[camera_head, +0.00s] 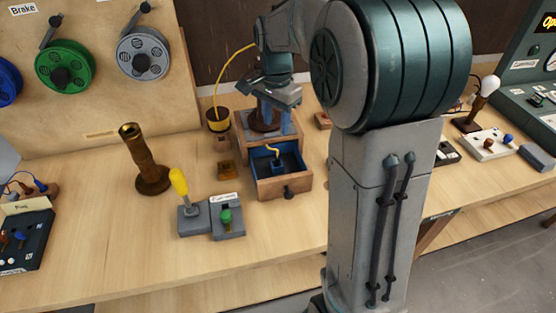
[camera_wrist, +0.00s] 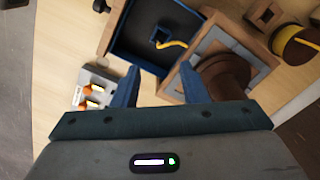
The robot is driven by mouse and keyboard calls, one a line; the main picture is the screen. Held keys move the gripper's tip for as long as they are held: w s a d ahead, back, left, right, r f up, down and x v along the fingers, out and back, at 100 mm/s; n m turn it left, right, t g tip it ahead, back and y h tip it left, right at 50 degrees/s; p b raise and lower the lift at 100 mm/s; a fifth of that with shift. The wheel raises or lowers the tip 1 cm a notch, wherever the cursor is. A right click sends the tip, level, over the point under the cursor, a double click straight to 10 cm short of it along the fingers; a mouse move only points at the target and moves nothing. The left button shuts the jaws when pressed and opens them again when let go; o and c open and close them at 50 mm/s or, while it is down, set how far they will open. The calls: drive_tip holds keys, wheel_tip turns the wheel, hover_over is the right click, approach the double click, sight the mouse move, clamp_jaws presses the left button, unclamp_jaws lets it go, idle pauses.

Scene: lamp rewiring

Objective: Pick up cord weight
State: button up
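A small blue block with a short yellow cord, which looks like the cord weight (camera_head: 277,164), sits in an open blue-lined drawer (camera_head: 283,186). In the wrist view the same block (camera_wrist: 158,38) lies in the drawer, its yellow cord running right. My gripper (camera_wrist: 160,68) shows two blue fingers spread apart with nothing held between them. The block lies beyond the fingertips, roughly in line with the gap. In the head view my gripper (camera_head: 268,108) is above the wooden box behind the drawer, and its fingertips are partly hard to make out.
A brown round post (camera_wrist: 222,76) stands on the box close to the right finger. A yellow-and-brown pot (camera_head: 218,120) with a yellow cord stands left of the box. A brass post (camera_head: 148,163) and a yellow-handled lever (camera_head: 180,184) stand further left.

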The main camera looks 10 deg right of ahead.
sight(277, 157)
wheel_tip(277, 157, down, 13)
drive_tip(key=shift+d+r+p, duration=0.15)
drive_tip(key=shift+p, duration=0.45)
clamp_jaws()
